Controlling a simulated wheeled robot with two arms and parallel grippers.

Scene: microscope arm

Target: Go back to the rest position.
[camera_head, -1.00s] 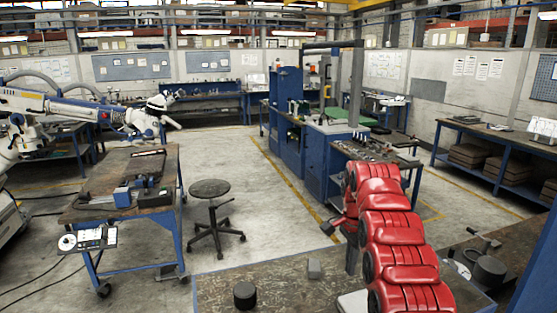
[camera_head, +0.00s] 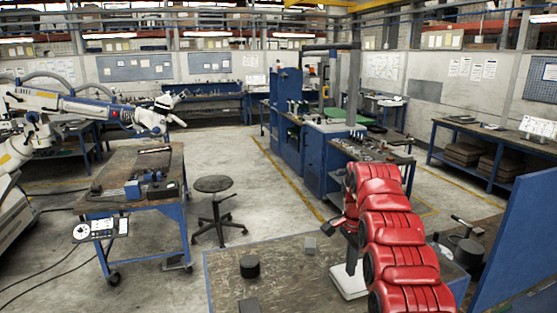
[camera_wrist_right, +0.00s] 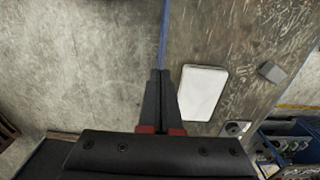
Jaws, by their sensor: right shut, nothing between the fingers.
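My right arm, red and segmented, comes down the right side of the head view. My right gripper (camera_head: 338,226) shows small at its left, above the workbench (camera_head: 222,281). In the right wrist view my right gripper (camera_wrist_right: 159,74) has its two dark fingers together, with nothing between them.
A black cylinder (camera_head: 250,266) and a small grey block (camera_head: 310,245) stand on the bench. A stool (camera_head: 213,185) and a blue-legged work table (camera_head: 130,185) are beyond it. A blue panel (camera_head: 525,235) borders the right side. Open floor lies between.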

